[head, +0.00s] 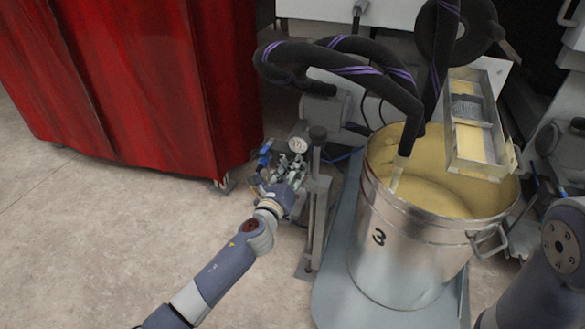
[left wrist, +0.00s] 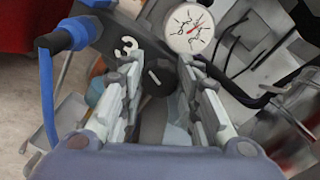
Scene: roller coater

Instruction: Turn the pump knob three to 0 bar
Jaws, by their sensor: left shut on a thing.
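The pump knob, a dark round part (left wrist: 157,75), sits between the fingers of my left gripper (left wrist: 160,88) in the left wrist view. The gripper is shut on it, and the fingers hide its sides. In the head view my left gripper (head: 284,178) is at the pump fittings, left of the metal drum marked 3 (head: 392,255); the knob itself is hidden there. A round white pressure gauge (left wrist: 190,28) with a red needle is just beyond the knob; its numbers are too small to read. It also shows in the head view (head: 297,145). My right gripper is out of view.
A grey post (head: 318,215) stands between my left gripper and the drum. A blue hose (left wrist: 47,95) runs beside the fingers. Thick black hoses (head: 340,68) arch into the drum. A red curtain (head: 135,85) hangs at upper left. The floor at left is clear.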

